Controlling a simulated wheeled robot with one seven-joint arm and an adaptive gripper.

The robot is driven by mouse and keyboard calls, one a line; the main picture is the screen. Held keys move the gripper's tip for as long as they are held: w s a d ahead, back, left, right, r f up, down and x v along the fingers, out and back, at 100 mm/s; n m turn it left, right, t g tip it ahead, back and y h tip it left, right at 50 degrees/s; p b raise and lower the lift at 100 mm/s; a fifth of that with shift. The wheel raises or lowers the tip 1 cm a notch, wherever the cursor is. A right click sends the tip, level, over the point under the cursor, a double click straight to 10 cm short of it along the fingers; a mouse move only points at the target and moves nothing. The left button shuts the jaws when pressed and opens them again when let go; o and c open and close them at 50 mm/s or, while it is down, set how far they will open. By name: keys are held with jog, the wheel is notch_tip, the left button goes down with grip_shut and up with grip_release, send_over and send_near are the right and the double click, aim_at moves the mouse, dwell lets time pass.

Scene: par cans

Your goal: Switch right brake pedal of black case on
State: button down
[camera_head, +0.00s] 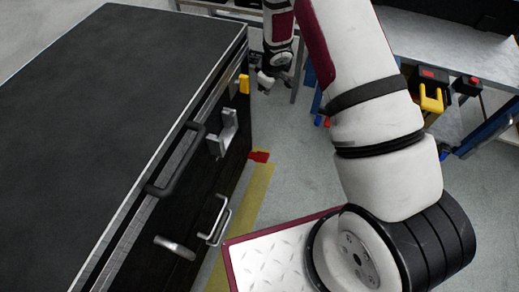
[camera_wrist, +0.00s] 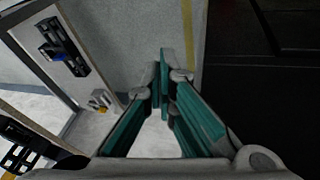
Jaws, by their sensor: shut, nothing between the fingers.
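The black case (camera_head: 100,90) fills the left of the head view. Its side carries handles and metal latches. A small red part (camera_head: 259,156) shows low beside the case, by the yellow floor stripe; it looks like a brake pedal, but I cannot tell whether it is on or off. My gripper (camera_head: 265,82) is beyond the case's far right corner, apart from the red part. In the wrist view my gripper (camera_wrist: 162,62) has its teal fingers together at the tips, with nothing between them. A dark surface, probably the case, is at the right there; no pedal is clear.
Grey floor (camera_head: 290,170) is open between case and bench. In the wrist view a pale panel with black fittings (camera_wrist: 62,46) is at the left.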

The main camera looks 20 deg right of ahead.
jog(key=s+a+f+n+g+b, duration=0.1)
jog(key=s+f, duration=0.2)
jog(key=f, duration=0.6)
jog(key=s+a+f+n+g+y+b, duration=0.1)
jog(key=s+f+g+b, duration=0.1)
jog(key=f, duration=0.7)
jog(key=shift+s+a+y, duration=0.3)
jog(key=shift+s, duration=0.55)
jog(key=shift+f, duration=0.2)
jog(key=b, duration=0.6)
send_near(266, 156)
jog(key=w+a+f, duration=0.2)
jog(key=f, duration=0.1)
jog(key=w+a+f, duration=0.1)
jog(key=a+f, duration=0.1)
jog(key=shift+f, duration=0.15)
jog(key=shift+d+f, duration=0.15)
jog(key=shift+f, duration=0.6)
jog(key=shift+s+d+f, duration=0.3)
jog(key=shift+f, duration=0.15)
jog(key=shift+s+d+f+b, duration=0.15)
jog(key=shift+d+f+b, duration=0.05)
jog(key=shift+f+b, duration=0.15)
jog(key=shift+s+d+f+b, duration=0.15)
jog(key=shift+d+f+b, duration=0.1)
jog(key=shift+f, duration=0.35)
jog(key=shift+s+d+f+b, duration=0.15)
jog(key=shift+d+f, duration=0.05)
jog(key=shift+f, duration=0.4)
jog(key=shift+r, duration=0.15)
